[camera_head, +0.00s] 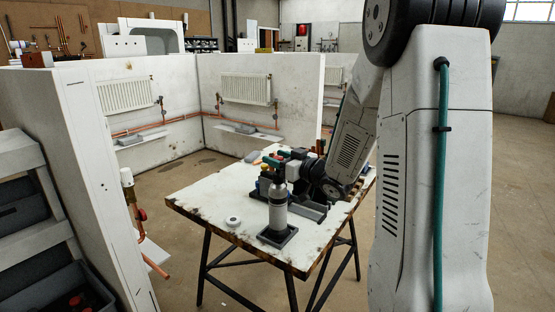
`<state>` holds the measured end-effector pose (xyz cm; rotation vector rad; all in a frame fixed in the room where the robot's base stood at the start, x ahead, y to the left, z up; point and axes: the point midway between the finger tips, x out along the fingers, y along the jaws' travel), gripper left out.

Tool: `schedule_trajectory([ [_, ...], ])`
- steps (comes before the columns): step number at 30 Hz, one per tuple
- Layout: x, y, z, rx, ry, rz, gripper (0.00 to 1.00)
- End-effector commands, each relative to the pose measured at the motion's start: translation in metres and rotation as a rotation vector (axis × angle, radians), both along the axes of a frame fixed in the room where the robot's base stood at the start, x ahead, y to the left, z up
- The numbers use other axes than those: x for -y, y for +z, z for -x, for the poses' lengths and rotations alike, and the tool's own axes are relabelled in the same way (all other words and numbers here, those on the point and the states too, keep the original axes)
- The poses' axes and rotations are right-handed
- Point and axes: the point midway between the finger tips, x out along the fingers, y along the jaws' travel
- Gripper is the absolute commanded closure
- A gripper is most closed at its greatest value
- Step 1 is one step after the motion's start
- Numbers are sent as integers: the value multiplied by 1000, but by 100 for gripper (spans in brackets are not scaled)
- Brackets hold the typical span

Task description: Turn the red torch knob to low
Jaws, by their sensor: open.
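A grey gas bottle (278,212) with a narrowing top stands upright in a dark square base (278,236) on the worktable (210,205). The torch head and its red knob cannot be made out clearly above the bottle. A small red patch (283,153) shows among dark, teal and white parts just behind the bottle top; I cannot tell if it is the knob. My arm comes down from the upper right, and my gripper (269,172) is at its far end, close behind the bottle top. Its fingers are small, partly hidden and hold nothing I can see.
A small white round item (233,222) lies left of the bottle. A grey tray (312,211) lies to its right. The table's front left is clear. White bay walls with radiators (245,89) and copper pipes stand behind. Shelves with grey bins (58,290) are at left.

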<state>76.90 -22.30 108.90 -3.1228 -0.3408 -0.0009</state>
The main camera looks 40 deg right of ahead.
Motion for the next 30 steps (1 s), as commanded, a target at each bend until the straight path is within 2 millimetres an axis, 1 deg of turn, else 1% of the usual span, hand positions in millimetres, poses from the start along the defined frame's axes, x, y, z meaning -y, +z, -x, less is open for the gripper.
schedule_trajectory([
  [4, 0, 0, 0, 0, 0, 0, 51],
  [5, 0, 0, 0, 0, -1, 0, 56],
  [6, 0, 0, 0, 0, -1, 0, 68],
  [8, 0, 0, 0, -1, -1, 0, 84],
  [9, 0, 0, 0, -1, -1, 0, 94],
  [14, 1, 0, 0, 0, 7, 0, 94],
  [17, 2, -1, 0, 0, 50, 1, 94],
  [25, 2, 0, -1, 1, 292, 2, 94],
  [30, 1, 0, 0, 0, 387, 1, 94],
])
